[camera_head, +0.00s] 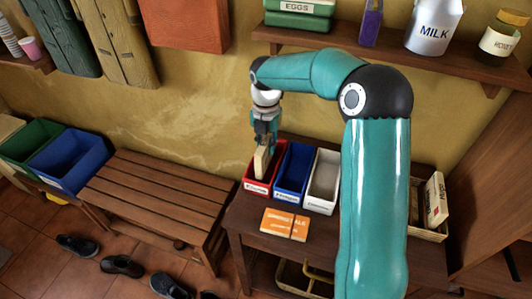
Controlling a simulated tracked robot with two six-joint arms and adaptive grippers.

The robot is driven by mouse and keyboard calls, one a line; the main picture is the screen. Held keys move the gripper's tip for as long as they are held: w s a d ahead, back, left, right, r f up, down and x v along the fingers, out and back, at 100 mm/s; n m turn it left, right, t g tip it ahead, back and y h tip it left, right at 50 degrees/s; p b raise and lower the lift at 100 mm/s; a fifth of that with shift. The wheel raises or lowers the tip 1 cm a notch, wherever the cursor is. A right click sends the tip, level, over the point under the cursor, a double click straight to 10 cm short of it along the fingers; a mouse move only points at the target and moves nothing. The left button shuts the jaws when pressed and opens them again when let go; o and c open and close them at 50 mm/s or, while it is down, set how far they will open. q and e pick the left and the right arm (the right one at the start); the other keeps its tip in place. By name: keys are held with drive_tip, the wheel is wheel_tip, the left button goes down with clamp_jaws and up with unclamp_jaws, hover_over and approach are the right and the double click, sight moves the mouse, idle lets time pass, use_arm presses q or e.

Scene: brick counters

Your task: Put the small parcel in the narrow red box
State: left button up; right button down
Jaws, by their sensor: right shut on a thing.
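The small parcel (261,162) is a tan block. My right gripper (264,146) is shut on it and points down, holding it upright. The narrow red box (256,188) stands on the dark wooden table, leftmost in a row of three narrow boxes, with a white label on its front. The parcel's lower end overlaps the red box's opening in the picture. I cannot tell whether it is inside or just above the rim. The gripper and parcel hide part of the box's inside. My left gripper is not in view.
A blue box (289,190) and a white box (320,199) stand right of the red one. An orange packet (285,224) lies in front. A crate (428,234) is at the right. A wooden bench (159,195) stands left. A shelf (345,39) with a milk can (434,27) hangs above.

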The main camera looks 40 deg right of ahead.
sight(267, 155)
drive_tip(key=shift+w+d+f+p, duration=0.15)
drive_tip(key=shift+f+p, duration=0.2)
drive_tip(key=shift+f, duration=1.8)
drive_tip(key=shift+f, duration=0.1)
drive_tip(key=c, duration=1.3)
unclamp_jaws()
wheel_tip(267, 155, up, 12)
drive_tip(key=shift+r, duration=0.15)
